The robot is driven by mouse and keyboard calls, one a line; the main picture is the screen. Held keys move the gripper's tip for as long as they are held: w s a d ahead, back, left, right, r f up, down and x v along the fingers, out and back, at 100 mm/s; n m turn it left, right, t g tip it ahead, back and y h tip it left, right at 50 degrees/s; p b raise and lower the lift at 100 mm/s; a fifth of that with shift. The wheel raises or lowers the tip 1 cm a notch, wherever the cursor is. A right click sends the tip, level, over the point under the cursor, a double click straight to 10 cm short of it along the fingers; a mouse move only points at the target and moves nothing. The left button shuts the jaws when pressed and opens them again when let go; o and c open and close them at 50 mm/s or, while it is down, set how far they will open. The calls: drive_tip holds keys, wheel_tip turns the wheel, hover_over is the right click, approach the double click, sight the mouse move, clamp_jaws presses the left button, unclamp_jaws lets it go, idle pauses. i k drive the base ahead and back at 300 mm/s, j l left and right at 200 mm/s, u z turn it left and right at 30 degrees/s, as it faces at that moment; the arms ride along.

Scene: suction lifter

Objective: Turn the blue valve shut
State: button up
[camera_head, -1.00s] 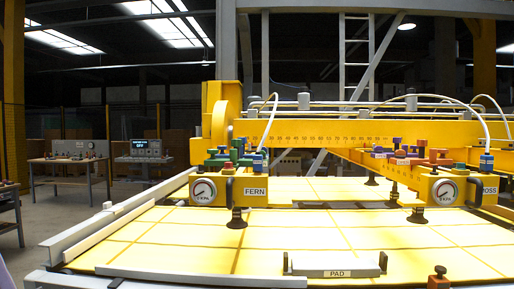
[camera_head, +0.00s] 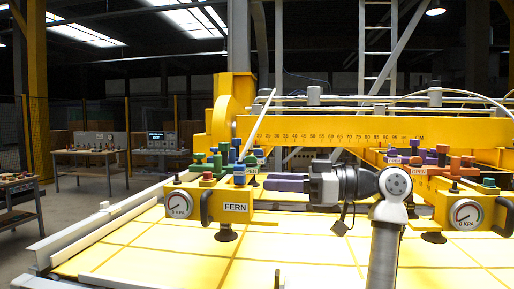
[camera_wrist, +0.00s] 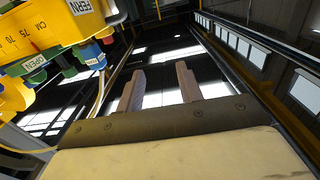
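A blue valve knob (camera_head: 240,174) sits on top of the yellow FERN block (camera_head: 208,196), beside green and red knobs, in the head view. An OPEN tag shows next to it. In the wrist view a blue knob (camera_wrist: 96,57) with a white tag hangs at the upper left, near the FERN label. My gripper (camera_head: 268,182) points left just right of that block, its purple fingers apart from the knob. The two fingers (camera_wrist: 158,80) stand apart with nothing between them in the wrist view. The tag's full wording near the blue knob is not readable.
A yellow beam (camera_head: 330,130) with a scale runs behind the blocks. A second block with a gauge (camera_head: 466,215) and coloured knobs, including orange and purple ones, stands at the right. A yellow panel (camera_head: 160,255) lies below. Work tables (camera_head: 90,155) stand far left.

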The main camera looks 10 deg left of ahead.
sight(258, 153)
drive_tip(key=i, duration=1.55)
